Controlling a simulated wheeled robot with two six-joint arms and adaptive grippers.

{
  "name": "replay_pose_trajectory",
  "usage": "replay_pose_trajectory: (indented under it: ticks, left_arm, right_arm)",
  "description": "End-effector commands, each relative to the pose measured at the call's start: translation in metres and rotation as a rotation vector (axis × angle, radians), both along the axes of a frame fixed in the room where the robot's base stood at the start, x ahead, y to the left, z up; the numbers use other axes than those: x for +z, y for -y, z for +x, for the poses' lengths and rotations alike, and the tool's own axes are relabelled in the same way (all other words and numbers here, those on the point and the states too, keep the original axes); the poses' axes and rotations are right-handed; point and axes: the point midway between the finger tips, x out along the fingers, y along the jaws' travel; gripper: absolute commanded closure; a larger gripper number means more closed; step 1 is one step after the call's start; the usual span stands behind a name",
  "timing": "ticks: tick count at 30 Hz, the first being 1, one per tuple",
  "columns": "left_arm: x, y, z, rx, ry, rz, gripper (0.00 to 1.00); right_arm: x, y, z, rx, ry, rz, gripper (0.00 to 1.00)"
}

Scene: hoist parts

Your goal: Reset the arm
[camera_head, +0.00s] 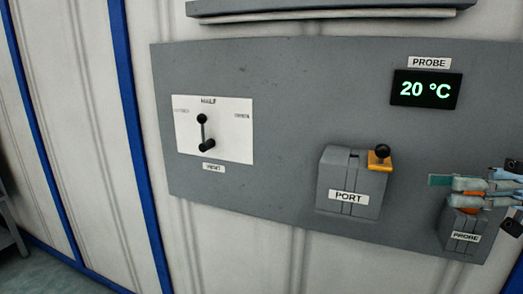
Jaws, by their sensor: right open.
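My right gripper (457,193) comes in from the right edge, its fingers pointing left. It is open, just above the grey holder labelled PROBE (463,236). An orange part (471,203) shows at the top of that holder, partly hidden behind the fingers. I cannot tell whether the fingers touch it. A teal piece (440,181) shows at the fingertips. My left gripper is not in view.
A grey wall panel carries a white plate (233,130) with a black lever (208,144), a grey PORT box (335,178) with an orange latch (379,161) and black knob, and a PROBE display (426,90) reading 20 °C. A grey ledge (320,14) juts out above.

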Motion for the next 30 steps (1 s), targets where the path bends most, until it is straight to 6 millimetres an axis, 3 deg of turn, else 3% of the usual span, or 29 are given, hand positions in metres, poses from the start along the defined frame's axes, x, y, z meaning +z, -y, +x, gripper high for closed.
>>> replay_pose_trajectory:
  ticks: [11,17,23,26,29,30]
  left_arm:
    - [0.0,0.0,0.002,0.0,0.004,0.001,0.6]
    - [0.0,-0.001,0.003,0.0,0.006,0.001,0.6]
    - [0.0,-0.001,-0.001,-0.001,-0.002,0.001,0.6]
    - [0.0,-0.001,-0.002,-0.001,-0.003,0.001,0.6]
    - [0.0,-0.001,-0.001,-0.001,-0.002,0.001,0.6]
    - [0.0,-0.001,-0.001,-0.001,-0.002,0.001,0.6]
  right_arm:
    - [-0.056,-0.014,0.049,-0.114,-0.198,-0.001,0.53]
    - [-0.113,-0.018,0.079,-0.228,-0.362,-0.017,0.53]
    - [-0.217,-0.02,0.11,-0.411,-0.603,-0.069,0.53]
    - [-0.295,-0.02,0.116,-0.535,-0.751,-0.123,0.53]
    - [-0.399,-0.016,0.104,-0.692,-0.92,-0.219,0.53]
    - [-0.443,-0.014,0.092,-0.758,-0.983,-0.271,0.53]
